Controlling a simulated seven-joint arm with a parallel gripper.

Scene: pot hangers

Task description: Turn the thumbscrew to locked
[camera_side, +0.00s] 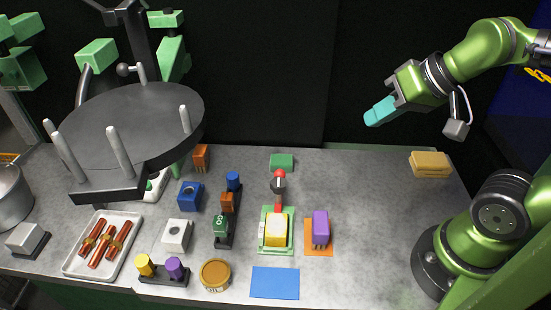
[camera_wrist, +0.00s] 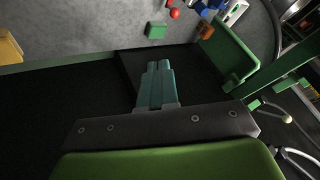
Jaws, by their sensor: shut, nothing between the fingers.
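My gripper (camera_side: 372,118) is raised at the upper right in the side view, above the back of the table and away from everything on it. Its teal fingers are together with nothing between them; the wrist view shows them too (camera_wrist: 159,66). I cannot tell for sure which part is the thumbscrew. A dark ball with a pale bar (camera_side: 125,69) shows by the stand above the dark round rack (camera_side: 130,115). A red-knobbed piece (camera_side: 279,178) stands on the table's middle; a red ball is in the wrist view (camera_wrist: 174,14).
The grey table (camera_side: 370,180) holds colored blocks, a tray of sausage-like rolls (camera_side: 127,262), a round tin (camera_side: 215,274), a blue mat (camera_side: 274,282) and a yellow block (camera_side: 430,163). The rack's upright pegs (camera_side: 120,150) overhang the left side. The table's right middle is clear.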

